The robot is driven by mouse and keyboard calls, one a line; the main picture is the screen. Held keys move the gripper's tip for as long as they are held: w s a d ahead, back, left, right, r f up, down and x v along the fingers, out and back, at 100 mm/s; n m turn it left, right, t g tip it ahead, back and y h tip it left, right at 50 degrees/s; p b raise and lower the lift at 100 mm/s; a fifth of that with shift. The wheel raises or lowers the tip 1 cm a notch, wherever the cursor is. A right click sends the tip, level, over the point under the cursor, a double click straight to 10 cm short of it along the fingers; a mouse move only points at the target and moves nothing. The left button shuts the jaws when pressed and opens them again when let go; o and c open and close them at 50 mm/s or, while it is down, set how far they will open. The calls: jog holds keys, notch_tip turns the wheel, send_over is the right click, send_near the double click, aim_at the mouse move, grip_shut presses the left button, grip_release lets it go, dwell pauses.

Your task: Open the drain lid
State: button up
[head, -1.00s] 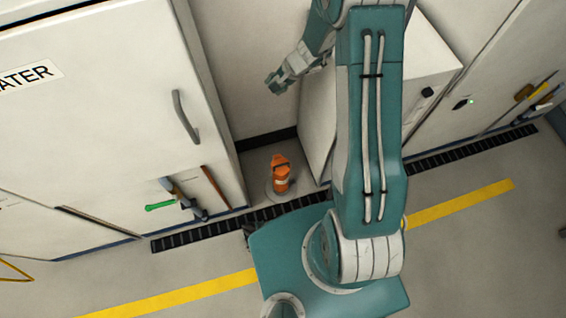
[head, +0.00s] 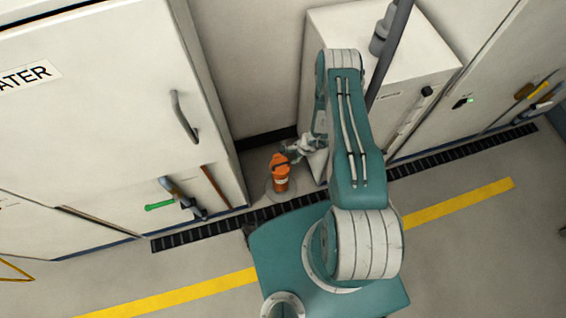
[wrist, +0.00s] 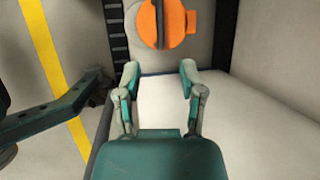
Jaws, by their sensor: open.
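An orange drain fixture (head: 281,183) stands on a round grey base in the gap between two white cabinets in the head view. In the wrist view its round orange lid (wrist: 176,28) shows at the top, crossed by a dark bar. I cannot tell whether the lid is seated or loose. My gripper (head: 292,152) is beside the top of the fixture in the head view. In the wrist view my gripper (wrist: 159,76) is open and empty, its fingers pointing toward the lid, which lies beyond the fingertips. Contact with the lid is not visible.
The white cabinet (head: 425,60) stands close on the right of the fixture, the tall white cabinet (head: 95,100) with a handle on the left. A dark floor grate (head: 190,236) runs in front. A yellow floor line (head: 455,201) crosses the open floor.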

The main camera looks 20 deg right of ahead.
aim_at(282, 164)
jog(key=x, duration=0.9)
jog(key=shift+a+f, duration=0.15)
jog(key=shift+f, duration=0.1)
grip_shut()
